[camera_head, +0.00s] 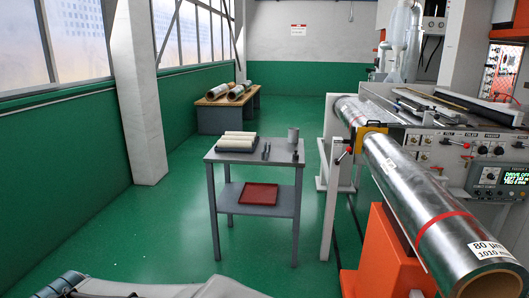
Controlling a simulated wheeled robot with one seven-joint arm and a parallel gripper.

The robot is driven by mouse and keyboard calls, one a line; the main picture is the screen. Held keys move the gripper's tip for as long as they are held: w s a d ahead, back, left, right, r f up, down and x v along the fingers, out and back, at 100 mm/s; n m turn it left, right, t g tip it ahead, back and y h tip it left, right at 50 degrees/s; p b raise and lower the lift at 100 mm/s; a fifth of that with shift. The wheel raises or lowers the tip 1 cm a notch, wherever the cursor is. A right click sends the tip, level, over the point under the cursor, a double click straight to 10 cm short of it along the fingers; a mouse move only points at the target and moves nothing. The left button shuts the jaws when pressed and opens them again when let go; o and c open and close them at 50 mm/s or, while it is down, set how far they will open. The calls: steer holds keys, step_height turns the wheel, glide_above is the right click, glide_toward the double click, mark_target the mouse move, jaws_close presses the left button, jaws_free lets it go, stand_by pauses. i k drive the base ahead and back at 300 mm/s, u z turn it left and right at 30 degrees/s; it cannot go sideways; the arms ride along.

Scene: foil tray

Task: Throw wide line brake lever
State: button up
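A short lever with a red knob (340,160) sticks out at the left end of the foil machine, beside a yellow bracket (373,128). It is small in the head view, and I see no label saying which line it belongs to. A large foil roll (435,208) with a red band and a white "80 µm 1010 mm" label lies in front of the bracket. Another foil roll (352,110) lies behind it. My gripper is not in view; only grey and dark parts of my arm show along the bottom edge.
A grey table (221,156) with pale rolls and small tools stands left of the machine, a red tray (259,194) on its lower shelf. An orange stand (385,260) is below the near roll. A control panel (491,178) is at right. Green floor is clear in front of the table.

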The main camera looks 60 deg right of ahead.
mark_target(349, 149)
steer(key=z, duration=2.35)
steer(key=i, duration=3)
steer(key=z, duration=0.7)
